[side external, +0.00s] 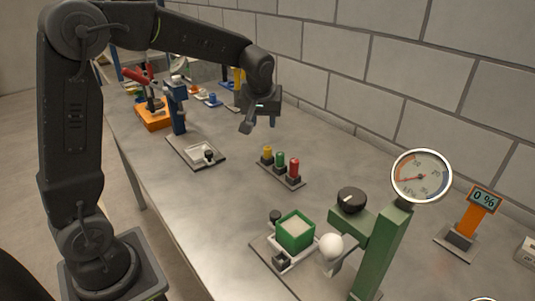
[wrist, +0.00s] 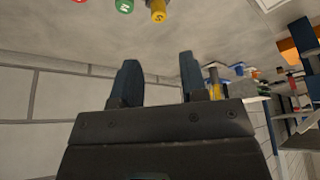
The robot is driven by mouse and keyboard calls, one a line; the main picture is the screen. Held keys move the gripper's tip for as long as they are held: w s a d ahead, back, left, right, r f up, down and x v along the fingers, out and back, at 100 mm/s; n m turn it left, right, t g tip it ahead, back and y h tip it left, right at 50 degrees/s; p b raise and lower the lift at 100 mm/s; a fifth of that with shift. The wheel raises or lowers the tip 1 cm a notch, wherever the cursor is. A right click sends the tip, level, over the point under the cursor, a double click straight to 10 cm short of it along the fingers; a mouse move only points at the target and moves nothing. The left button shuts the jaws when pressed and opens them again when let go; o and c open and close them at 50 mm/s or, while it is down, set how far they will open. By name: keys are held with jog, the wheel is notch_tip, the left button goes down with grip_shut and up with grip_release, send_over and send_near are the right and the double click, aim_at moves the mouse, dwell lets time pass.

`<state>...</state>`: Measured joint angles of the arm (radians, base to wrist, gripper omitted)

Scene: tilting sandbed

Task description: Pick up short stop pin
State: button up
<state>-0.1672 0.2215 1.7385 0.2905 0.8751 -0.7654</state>
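The short stop pin is most likely the yellow one marked S (side external: 267,153), the shortest of three pins on a small dark rack (side external: 297,184). A green pin (side external: 280,160) and a taller red pin (side external: 293,168) stand beside it in a row. My gripper (side external: 261,123) is above the table, behind the rack and apart from the pins. In the wrist view the yellow pin (wrist: 158,11) shows at the top edge, beyond the fingers, with the green pin (wrist: 125,5) beside it. My gripper (wrist: 159,75) is open and empty there.
A green gauge stand (side external: 385,245) with a green sand box (side external: 296,231) stands at the front. A blue press-like stand (side external: 177,108) with a tray (side external: 200,152) is left of the rack. A block wall (side external: 400,90) runs behind. The table around the rack is clear.

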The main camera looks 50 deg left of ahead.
send_over(267, 148)
jog(key=s+d, duration=0.2)
notch_tip(267, 148, down, 7)
jog(key=shift+x, duration=3.15)
jog(key=shift+w, duration=0.15)
jog(key=c, duration=0.7)
jog(key=shift+r, duration=0.2)
